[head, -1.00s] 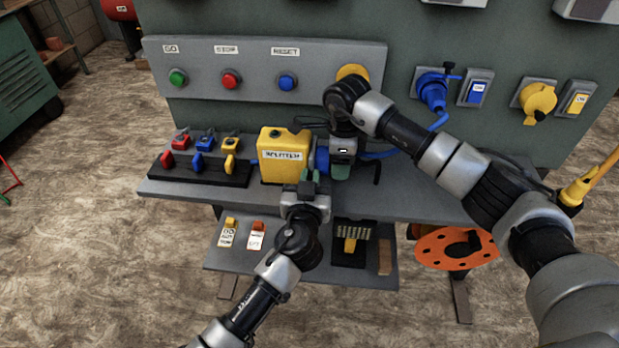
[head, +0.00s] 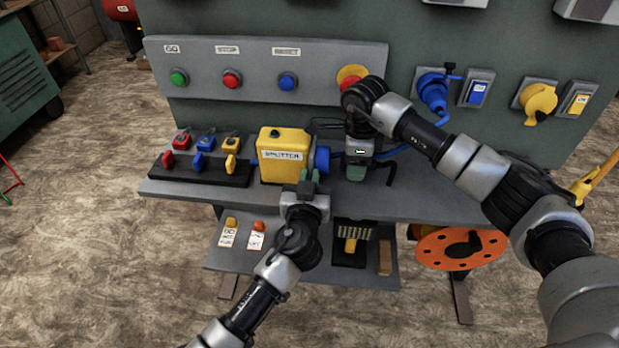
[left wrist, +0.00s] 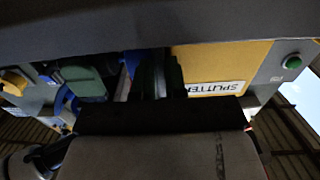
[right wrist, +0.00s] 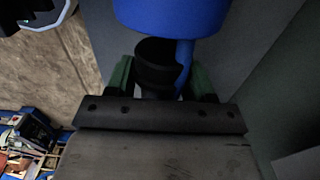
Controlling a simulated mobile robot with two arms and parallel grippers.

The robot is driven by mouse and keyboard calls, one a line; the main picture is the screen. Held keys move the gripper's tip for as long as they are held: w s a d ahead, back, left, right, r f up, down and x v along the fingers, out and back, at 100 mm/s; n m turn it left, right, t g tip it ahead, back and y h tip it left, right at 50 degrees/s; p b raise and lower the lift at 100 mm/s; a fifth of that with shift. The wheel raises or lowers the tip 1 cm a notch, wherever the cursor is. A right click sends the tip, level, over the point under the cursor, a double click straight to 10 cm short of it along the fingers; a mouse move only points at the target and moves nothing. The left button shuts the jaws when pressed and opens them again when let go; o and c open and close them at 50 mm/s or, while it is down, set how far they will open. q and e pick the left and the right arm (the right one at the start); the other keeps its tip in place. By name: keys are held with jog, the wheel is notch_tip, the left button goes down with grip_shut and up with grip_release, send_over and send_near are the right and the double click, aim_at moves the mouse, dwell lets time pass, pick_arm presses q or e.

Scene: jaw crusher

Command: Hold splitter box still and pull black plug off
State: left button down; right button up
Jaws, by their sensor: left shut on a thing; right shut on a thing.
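The yellow splitter box (head: 285,158), labelled SPLITTER, stands on the bench shelf with a blue round socket (head: 322,160) on its right side. My left gripper (head: 308,182) is shut at the box's lower right front; its fingers (left wrist: 155,78) show beside the label in the left wrist view. What they grip is mostly hidden. My right gripper (head: 357,172) is right of the socket, with a gap between. In the right wrist view its green fingers (right wrist: 162,82) are shut on the black plug (right wrist: 154,62). A blue cylinder (right wrist: 170,14) and blue strand are close to the plug there.
A black base with coloured switches (head: 205,165) stands left of the box. Green, red and blue buttons (head: 287,81) are on the panel behind.

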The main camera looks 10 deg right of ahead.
pick_arm(q)
jog(key=c, duration=1.1)
grip_release()
